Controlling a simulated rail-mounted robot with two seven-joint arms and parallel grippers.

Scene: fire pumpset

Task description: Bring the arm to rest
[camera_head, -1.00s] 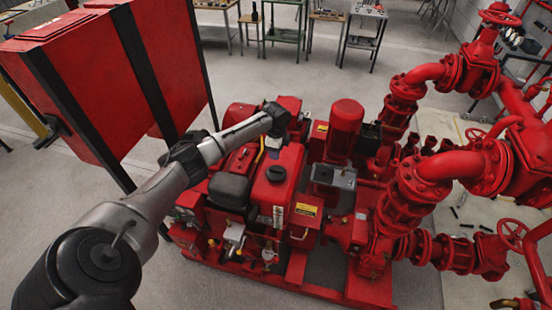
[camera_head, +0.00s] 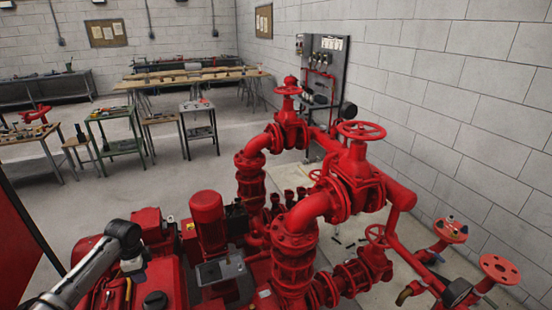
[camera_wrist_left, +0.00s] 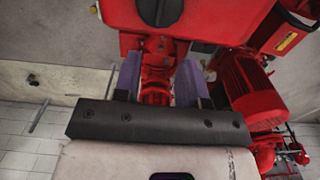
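My left arm comes in from the lower left in the head view, over the red pump set. Its gripper end (camera_head: 132,266) hangs beside the red engine tank (camera_head: 158,285), with the fingertips hard to make out there. In the left wrist view, the two fingers of my left gripper (camera_wrist_left: 158,68) stand apart with nothing held between them. Red machinery (camera_wrist_left: 155,92) shows beyond the gap, and I cannot tell how far off it is. My right gripper is not in view.
Red pipes and a valve wheel (camera_head: 361,131) fill the middle and right. A red upright motor (camera_head: 207,220) stands near my left arm. A red cabinet (camera_head: 14,245) is at the left edge. Worktables (camera_head: 118,147) stand at the back, with clear floor (camera_head: 120,188) before them.

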